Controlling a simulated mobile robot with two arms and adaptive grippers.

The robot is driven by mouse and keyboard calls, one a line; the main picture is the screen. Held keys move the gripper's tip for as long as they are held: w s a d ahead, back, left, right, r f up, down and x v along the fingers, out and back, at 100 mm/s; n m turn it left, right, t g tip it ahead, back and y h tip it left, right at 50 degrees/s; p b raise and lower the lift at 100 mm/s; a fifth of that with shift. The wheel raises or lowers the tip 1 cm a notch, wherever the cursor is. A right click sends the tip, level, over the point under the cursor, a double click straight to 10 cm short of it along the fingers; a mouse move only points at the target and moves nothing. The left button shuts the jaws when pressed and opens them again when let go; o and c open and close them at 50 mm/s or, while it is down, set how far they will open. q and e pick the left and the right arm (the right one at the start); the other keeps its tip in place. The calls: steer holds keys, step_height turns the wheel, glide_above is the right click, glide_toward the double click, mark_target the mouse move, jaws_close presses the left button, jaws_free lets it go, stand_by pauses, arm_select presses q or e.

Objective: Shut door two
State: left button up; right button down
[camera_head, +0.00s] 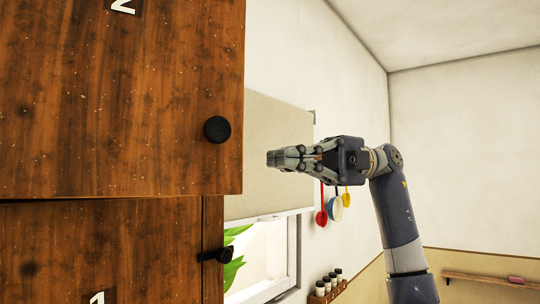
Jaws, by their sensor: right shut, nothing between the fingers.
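Door two (100,110), a dark brown wooden panel marked 2, fills the upper left of the head view. Its round black knob (217,129) is near its right edge. The door's hinge side is out of view, and I cannot tell how far it stands open. My right gripper (270,158) is shut and empty. It points left, to the right of the door's edge and a little lower than the knob, apart from the knob in the picture. My left gripper is not in view.
Door one (110,245), marked 1, is below with a black knob (215,255). Behind are a window (265,265) with a blind (275,115), hanging utensils (335,207), a rack of small jars (325,290) and a wall shelf (490,279). Open space lies right of my arm.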

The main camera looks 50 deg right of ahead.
steer(key=s+d+f+m+t+h+b, duration=0.25)
steer(key=s+d+m+t+b, duration=0.2)
steer(key=s+d, duration=0.35)
steer(key=s+a+r+m+t+h+b, duration=0.2)
steer(key=s+a+m+t+h+b, duration=0.35)
steer(key=s+a, duration=0.3)
arm_select(q)
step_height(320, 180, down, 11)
steer(key=b, duration=0.2)
arm_select(e)
steer(key=n+h+p, duration=0.1)
steer(key=h+p, duration=0.1)
steer(key=p, duration=0.3)
glide_toward(216, 145)
steer(key=x, duration=0.4)
steer(key=shift+w+f, duration=0.1)
steer(key=shift+w, duration=0.1)
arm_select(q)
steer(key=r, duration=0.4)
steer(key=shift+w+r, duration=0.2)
arm_select(e)
steer(key=shift+a, duration=0.1)
